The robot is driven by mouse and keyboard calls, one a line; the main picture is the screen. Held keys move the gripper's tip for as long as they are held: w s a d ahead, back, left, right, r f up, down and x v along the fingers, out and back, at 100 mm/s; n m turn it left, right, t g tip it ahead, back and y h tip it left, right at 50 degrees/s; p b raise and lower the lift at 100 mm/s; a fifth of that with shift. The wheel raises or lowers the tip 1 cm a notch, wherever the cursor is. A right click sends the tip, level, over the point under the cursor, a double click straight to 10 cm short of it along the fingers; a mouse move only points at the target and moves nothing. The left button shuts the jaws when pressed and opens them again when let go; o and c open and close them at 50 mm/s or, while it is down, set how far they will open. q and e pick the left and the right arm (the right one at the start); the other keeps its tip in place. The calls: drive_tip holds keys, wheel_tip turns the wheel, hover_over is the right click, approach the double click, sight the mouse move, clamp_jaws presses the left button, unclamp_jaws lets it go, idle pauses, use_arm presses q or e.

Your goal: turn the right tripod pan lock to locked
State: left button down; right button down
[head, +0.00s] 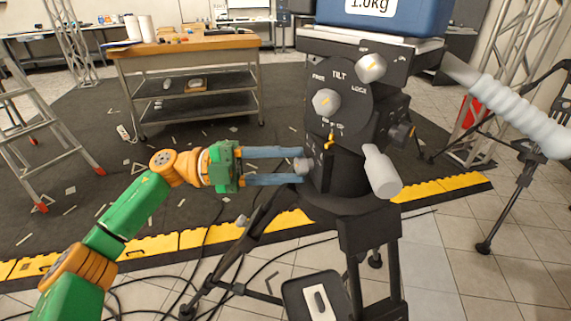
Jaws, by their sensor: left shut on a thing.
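The black tripod head (343,165) stands in the middle right on its tripod. A small grey knob (301,165) sticks out from the left side of its lower body; it looks like the pan lock, but I cannot read a label there. My left gripper (303,166) comes in level from the left, its two blue-grey fingers shut on this knob from above and below. My right gripper is not in view.
A blue weight (390,20) marked 1.0kg sits on top of the head. A pale ribbed handle (520,115) and a pale cylinder (381,171) stick out right. A stepladder (40,130) stands left, a wooden-topped cart (185,48) behind. Cables lie on the floor.

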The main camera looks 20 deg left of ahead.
use_arm(q)
drive_tip(key=shift+c, duration=2.3)
unclamp_jaws()
